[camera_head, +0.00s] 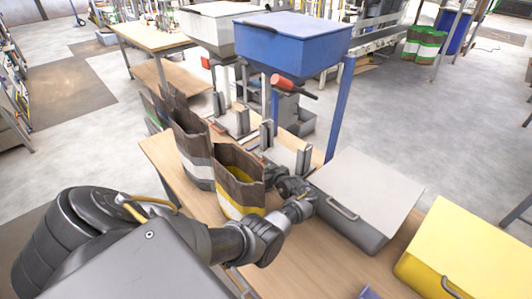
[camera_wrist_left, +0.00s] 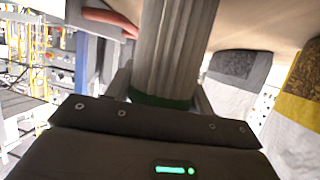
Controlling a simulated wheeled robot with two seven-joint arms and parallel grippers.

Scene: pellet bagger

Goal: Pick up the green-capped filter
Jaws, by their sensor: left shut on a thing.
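The green-capped filter is a grey pleated cylinder (camera_wrist_left: 172,45) with a dark green cap (camera_wrist_left: 160,101) in the left wrist view. My left gripper (camera_wrist_left: 162,94) is shut on it at the cap end, one finger on each side. The filter's far end runs out of the top of that view. In the head view my left arm reaches in from the left to the bench, and its gripper (camera_head: 292,186) is beside the brown bag with the yellow band. I cannot make out the filter clearly there. My right gripper is not in view.
Open brown bags, one with a yellow band (camera_head: 238,198) and one with a white band (camera_head: 198,168), stand left of the gripper. A grey lidded bin (camera_head: 365,190) and a yellow bin (camera_head: 465,250) are at right. A blue hopper (camera_head: 290,45) stands behind.

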